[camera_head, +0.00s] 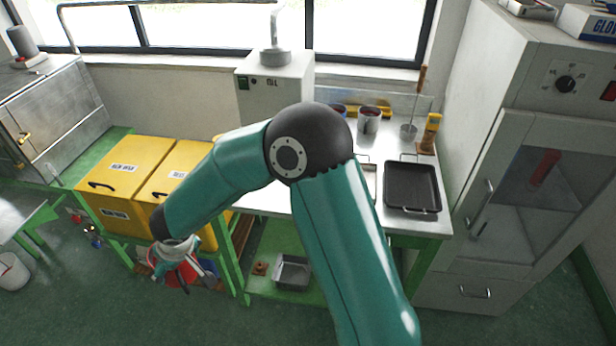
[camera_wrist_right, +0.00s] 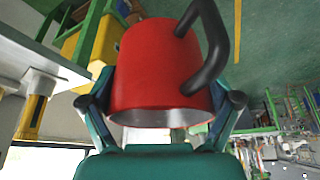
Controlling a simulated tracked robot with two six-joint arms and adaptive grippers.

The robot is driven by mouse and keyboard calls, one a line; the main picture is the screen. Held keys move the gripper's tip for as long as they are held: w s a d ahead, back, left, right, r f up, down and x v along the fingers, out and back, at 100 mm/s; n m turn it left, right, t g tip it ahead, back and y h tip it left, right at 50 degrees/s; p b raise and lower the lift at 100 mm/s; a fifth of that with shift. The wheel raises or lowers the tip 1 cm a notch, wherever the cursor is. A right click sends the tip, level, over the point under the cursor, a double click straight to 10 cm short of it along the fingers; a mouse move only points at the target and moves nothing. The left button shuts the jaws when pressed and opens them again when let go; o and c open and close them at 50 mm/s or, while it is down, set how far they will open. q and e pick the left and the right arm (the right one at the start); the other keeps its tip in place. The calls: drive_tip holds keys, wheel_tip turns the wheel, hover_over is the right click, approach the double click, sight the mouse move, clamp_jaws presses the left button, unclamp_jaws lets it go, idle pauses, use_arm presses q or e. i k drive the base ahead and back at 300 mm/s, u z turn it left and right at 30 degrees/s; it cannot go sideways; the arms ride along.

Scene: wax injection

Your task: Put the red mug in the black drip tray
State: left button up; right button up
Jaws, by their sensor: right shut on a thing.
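The red mug (camera_wrist_right: 152,75) with a black handle fills the middle of the right wrist view, between the two fingers of my right gripper (camera_wrist_right: 162,88). The gripper is shut on it. In the head view my right arm reaches across to the lower left. There the right gripper (camera_head: 178,262) and the mug (camera_head: 181,278) hang low, beside the green stand under the yellow bins. The mug is partly hidden by the gripper. The black drip tray (camera_head: 412,187) lies empty on the bench at the right. My left gripper does not show.
Two yellow bins (camera_head: 122,167) stand left of the bench. A metal pot (camera_head: 369,120), a ladle and a yellow bottle (camera_head: 430,132) stand behind the tray. A tall grey cabinet (camera_head: 520,160) borders the bench on the right. A metal pan (camera_head: 292,271) sits on the lower shelf.

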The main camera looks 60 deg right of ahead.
sight(418, 194)
drive_tip(key=z, duration=0.75)
drive_tip(key=k, duration=0.1)
drive_tip(key=u, duration=1.55)
drive_tip(key=i, duration=0.1)
drive_tip(key=z, duration=2.6)
drive_tip(key=i, duration=0.55)
drive_tip(key=z, duration=0.1)
drive_tip(key=i, duration=0.45)
drive_tip(key=u, duration=0.25)
drive_tip(key=k, duration=0.9)
drive_tip(key=z, duration=0.2)
drive_tip(key=i, duration=0.9)
drive_tip(key=u, duration=0.05)
